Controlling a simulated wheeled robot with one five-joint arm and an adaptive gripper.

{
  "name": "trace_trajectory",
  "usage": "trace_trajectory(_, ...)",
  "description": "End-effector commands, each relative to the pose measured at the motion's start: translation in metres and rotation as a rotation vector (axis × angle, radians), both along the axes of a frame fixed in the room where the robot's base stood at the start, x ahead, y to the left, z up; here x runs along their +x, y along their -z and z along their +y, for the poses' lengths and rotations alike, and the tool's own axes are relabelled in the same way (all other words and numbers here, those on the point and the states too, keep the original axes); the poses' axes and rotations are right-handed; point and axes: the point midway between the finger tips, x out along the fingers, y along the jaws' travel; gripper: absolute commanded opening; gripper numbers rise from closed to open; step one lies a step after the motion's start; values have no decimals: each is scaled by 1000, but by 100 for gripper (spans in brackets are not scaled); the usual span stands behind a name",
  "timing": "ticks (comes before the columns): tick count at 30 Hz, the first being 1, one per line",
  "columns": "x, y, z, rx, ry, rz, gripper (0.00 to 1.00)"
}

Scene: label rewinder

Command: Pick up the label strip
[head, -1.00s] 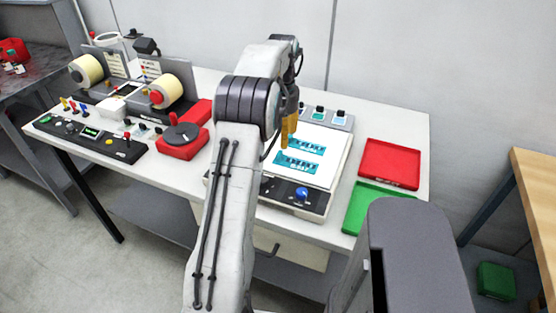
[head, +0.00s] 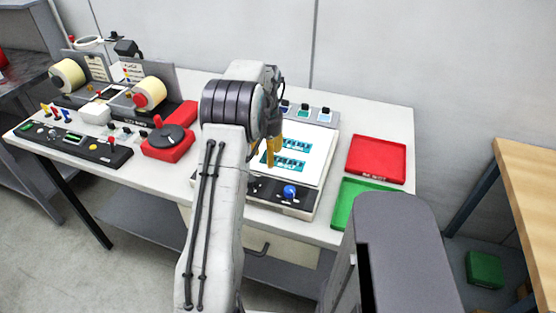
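Two teal-and-white printed patches, an upper one (head: 290,145) and a lower one (head: 289,163), show on the white panel (head: 318,140) of a flat device in mid-table. I cannot tell which of them, if either, is the label strip. My gripper (head: 271,160), with yellow fingers, hangs at the left edge of these patches, over the panel. My arm hides part of the panel's left side. Whether the fingers touch the panel or hold anything is not clear.
A rewinder with cream rolls (head: 149,93) stands at the back left, with a control box (head: 75,142) and a red unit with a black dial (head: 169,138) before it. A red tray (head: 376,158) and a green tray (head: 350,202) lie to the right.

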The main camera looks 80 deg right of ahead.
Motion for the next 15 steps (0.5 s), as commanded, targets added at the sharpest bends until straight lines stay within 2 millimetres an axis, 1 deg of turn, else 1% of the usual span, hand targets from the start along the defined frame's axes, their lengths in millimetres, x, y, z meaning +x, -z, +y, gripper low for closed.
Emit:
trace_trajectory(3, 0, 0, 0, 0, 0, 0, 51)
trace_trajectory(15, 0, 0, 0, -1, 0, 0, 16)
